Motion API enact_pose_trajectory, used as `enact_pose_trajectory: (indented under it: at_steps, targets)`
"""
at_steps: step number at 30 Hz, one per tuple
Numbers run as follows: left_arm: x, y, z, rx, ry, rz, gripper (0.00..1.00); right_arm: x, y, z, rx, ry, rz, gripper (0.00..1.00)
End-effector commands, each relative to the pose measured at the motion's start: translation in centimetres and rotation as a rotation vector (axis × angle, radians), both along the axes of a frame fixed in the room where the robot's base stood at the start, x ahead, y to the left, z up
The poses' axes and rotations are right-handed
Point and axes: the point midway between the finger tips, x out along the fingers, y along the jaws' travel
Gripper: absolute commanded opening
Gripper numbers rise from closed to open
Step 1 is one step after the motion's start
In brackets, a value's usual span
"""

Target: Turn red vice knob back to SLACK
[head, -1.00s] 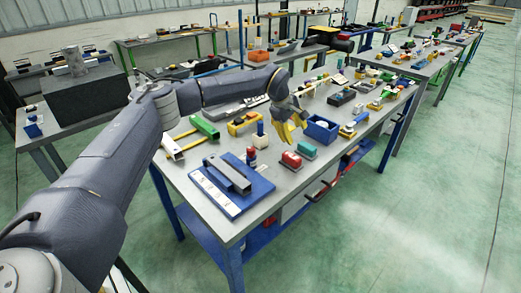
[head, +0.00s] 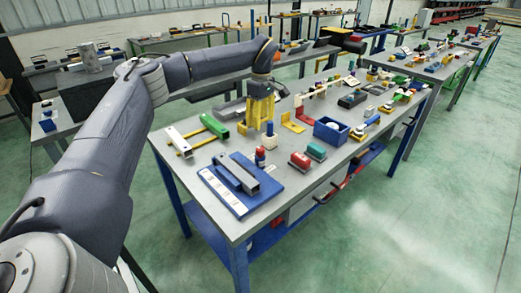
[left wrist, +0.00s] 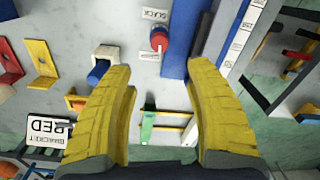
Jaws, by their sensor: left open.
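The red vice knob (head: 260,157) stands upright beside the blue vice base (head: 243,203), with a blue part below its red part. In the left wrist view the red knob (left wrist: 159,38) is beyond the gap between my fingertips, beside a label reading SLACK (left wrist: 156,14). My left gripper (head: 258,126) has yellow fingers pointing down over the table, behind the knob. In the left wrist view its fingers (left wrist: 163,75) are spread apart, with nothing held between them. The knob is apart from both fingers. My right gripper is out of view.
A blue-and-white piece (head: 270,131) stands close to my left gripper; a yellow bracket (head: 293,123) is to the right. Red (head: 300,160) and green (head: 316,151) blocks and a blue bin (head: 331,131) lie right of the knob. A green-ended frame (head: 214,126) lies left.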

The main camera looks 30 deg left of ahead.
Motion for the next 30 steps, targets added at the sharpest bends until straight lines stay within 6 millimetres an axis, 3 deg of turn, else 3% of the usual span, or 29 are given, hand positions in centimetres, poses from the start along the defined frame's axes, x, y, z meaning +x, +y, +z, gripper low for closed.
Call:
enact_pose_trajectory:
  at_steps: [9, 16, 24, 30]
  targets:
    - [-0.2, 0.0, -6.0, -0.001, 0.001, 0.0, 0.54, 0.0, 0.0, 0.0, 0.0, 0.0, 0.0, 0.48]
    - [-0.3, 0.0, -9.6, 0.0, 0.001, 0.001, 0.54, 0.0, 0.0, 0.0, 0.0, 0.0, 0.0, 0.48]
    - [-0.3, 0.0, -12.1, -0.001, -0.001, -0.001, 0.54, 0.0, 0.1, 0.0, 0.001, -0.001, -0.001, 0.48]
    - [-0.3, 0.0, -12.7, -0.001, -0.002, -0.001, 0.54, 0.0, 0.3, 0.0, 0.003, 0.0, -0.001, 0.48]
